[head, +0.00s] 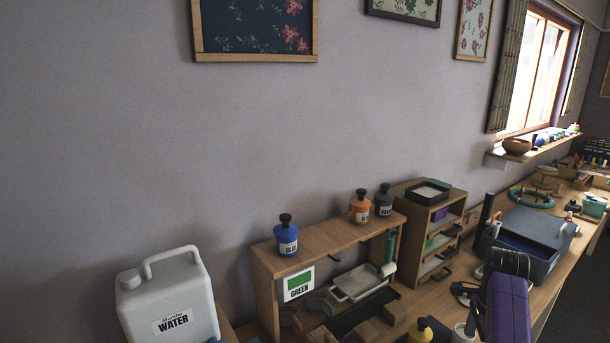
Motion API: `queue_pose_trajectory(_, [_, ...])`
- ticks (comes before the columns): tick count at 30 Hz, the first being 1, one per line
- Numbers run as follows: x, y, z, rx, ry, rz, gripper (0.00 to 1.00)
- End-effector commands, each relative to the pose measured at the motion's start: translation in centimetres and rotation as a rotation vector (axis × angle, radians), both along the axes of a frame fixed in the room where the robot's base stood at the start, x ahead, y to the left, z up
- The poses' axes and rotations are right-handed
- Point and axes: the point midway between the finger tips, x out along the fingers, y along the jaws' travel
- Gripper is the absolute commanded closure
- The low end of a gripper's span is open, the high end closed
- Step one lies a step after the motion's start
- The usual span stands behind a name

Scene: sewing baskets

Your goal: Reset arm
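No gripper fingers can be made out in the head view. A purple body with a dark ridged part rises from the bottom edge at the lower right, in front of the workbench. It may be part of my own arm, but I cannot tell for sure. Small dark shapes just left of it are too unclear to name. Nothing held can be seen.
A white water jug (170,299) stands at the lower left. A wooden shelf unit (330,236) carries blue (286,238), orange (360,208) and dark (384,201) bottles. A small drawer cabinet (411,196) and a blue-grey bin (536,228) stand further right.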

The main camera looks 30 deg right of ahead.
Motion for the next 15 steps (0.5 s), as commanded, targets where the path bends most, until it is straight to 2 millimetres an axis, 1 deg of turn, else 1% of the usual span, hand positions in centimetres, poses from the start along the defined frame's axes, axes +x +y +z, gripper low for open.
queue_pose_trajectory(5, [1.2,-1.6,0.3,-0.071,-0.046,0.081,0.1])
queue_pose_trajectory(8, [2.1,-2.9,0.9,-0.13,-0.082,0.127,0.1])
queue_pose_trajectory(12, [3.8,-5.2,2.6,-0.249,-0.145,0.207,0.1])
queue_pose_trajectory(15, [4.6,-6.6,3.6,-0.35,-0.183,0.275,0.1])
